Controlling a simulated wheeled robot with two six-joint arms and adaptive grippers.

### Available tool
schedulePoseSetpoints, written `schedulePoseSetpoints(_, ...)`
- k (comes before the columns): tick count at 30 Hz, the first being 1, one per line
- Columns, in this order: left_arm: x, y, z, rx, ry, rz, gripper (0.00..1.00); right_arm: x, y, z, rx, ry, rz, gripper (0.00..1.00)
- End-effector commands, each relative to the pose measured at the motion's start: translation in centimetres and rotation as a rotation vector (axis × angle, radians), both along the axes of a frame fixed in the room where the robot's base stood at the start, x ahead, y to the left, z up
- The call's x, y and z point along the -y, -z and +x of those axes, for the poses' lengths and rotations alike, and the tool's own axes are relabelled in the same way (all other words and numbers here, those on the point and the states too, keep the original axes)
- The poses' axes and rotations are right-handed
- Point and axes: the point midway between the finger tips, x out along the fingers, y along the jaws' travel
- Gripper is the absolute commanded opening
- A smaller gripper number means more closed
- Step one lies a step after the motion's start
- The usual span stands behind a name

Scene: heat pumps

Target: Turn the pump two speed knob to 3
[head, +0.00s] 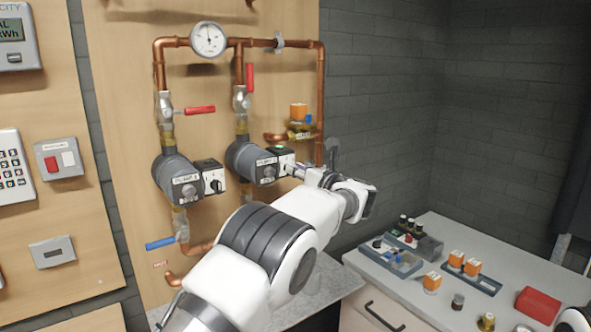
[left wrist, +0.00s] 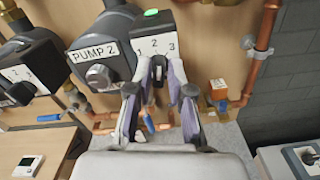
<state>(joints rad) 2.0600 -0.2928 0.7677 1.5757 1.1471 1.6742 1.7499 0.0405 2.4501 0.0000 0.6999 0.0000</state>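The pump two unit (head: 250,162) hangs on the wooden panel, grey with a dark control box (head: 280,160) on its right. In the left wrist view its label (left wrist: 95,55) reads PUMP 2. The dial face (left wrist: 157,44) beside it carries 1, 2 and 3 from left to right. The black speed knob (left wrist: 158,68) sits below the numbers, between my fingertips; its pointer looks roughly upright, near 2, but is partly hidden. My left gripper (left wrist: 159,72) is closed around the knob, fingers on both sides. In the head view my left gripper (head: 299,172) is at the control box.
Another pump (head: 177,180) with its own knob stands left of pump two. Red valve levers (head: 200,110) and copper pipes (head: 320,100) surround them. An orange-capped valve (head: 299,112) is close on the right. The counter (head: 470,240) at right holds trays and small parts.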

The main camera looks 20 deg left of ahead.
Motion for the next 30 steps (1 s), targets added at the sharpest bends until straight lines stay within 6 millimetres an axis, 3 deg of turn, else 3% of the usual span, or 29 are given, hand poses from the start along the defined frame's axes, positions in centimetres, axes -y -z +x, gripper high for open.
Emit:
schedulePoseSetpoints(14,-0.08,0.11,0.01,-0.03,-0.002,0.021,0.0,-0.01,0.12,0.01,0.0,-0.001,0.0,0.4)
schedulePoseSetpoints(30,-0.02,0.13,0.12,-0.3,-0.003,0.231,0.0,-0.01,0.0,0.02,0.0,-0.001,0.0,0.4)
